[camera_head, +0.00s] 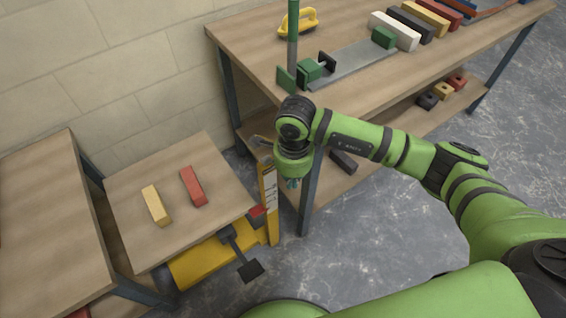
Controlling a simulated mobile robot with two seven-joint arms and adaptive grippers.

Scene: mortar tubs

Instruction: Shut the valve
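My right arm comes in from the right, its wrist bent downward. My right gripper (292,182) shows only as a small dark tip under the green wrist, beside a yellow upright post with a pale scale; its fingers are mostly hidden. No part is plainly recognisable as the valve. A small red part (257,212) sits by the post at the small table's corner, apart from the gripper; I cannot tell whether it is the valve's handle. A yellow cylindrical body (205,262) with a black pedal-like lever (250,270) is under that table. My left gripper is out of view.
The small table (130,195) holds a yellow block (156,205) and a red block (193,186). A long workbench (262,50) behind carries a green clamp (310,70), a yellow float (298,21) and several blocks. Grey floor (370,240) is open at the front right.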

